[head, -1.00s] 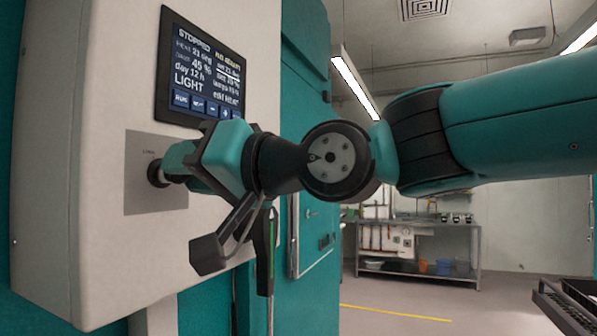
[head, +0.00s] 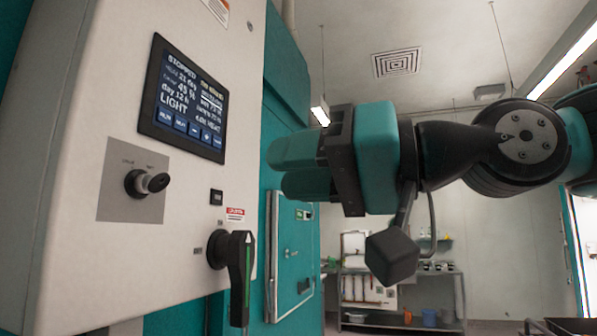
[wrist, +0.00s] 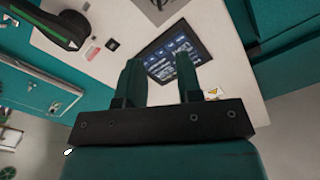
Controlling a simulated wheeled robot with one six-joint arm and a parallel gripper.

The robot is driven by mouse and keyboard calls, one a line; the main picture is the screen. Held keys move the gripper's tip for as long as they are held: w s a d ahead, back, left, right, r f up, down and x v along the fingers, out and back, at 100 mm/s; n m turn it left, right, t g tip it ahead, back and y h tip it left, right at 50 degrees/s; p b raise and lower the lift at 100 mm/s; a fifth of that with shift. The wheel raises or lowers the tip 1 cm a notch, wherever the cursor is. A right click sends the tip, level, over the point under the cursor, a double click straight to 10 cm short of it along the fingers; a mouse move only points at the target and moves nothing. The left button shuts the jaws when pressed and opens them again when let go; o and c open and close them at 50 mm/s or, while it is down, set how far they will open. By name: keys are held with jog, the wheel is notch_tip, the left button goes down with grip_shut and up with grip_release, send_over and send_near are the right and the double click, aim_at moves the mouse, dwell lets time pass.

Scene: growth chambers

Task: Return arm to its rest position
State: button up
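My gripper (head: 282,168) is in front of the white control cabinet, to the right of its screen in the head view. Its two teal fingers point left toward the cabinet. In the wrist view my gripper (wrist: 158,73) is open, with a clear gap between the fingers and nothing held. It is apart from the key switch (head: 147,183), which sits on a grey plate. The arm reaches in from the right edge of the head view. The screen (head: 183,100) reads STOPPED; it also shows beyond the fingers in the wrist view (wrist: 172,52).
The white cabinet (head: 60,165) fills the left side, with a black rotary handle (head: 240,275) low on its face. A teal chamber door (head: 293,245) stands behind it. A metal shelf (head: 400,325) is at the back. Open room lies right of the cabinet.

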jog(key=shift+f, duration=0.1)
dwell(0.3)
jog(key=s+d+f+g+h, duration=0.1)
jog(key=d+f+h, duration=0.2)
jog(key=f, duration=0.6)
jog(key=s+d+f+g+h, duration=0.1)
jog(key=d+f+g+h, duration=0.15)
jog(key=f, duration=0.65)
jog(key=s+d+f+h, duration=0.15)
jog(key=f+h, duration=0.25)
jog(key=f, duration=0.5)
jog(key=s+d+f+g+h, duration=0.3)
jog(key=s+d+f, duration=0.2)
jog(key=f, duration=0.3)
jog(key=shift+s+d+f, duration=0.2)
jog(key=shift+s+d, duration=0.1)
jog(key=shift+d, duration=0.4)
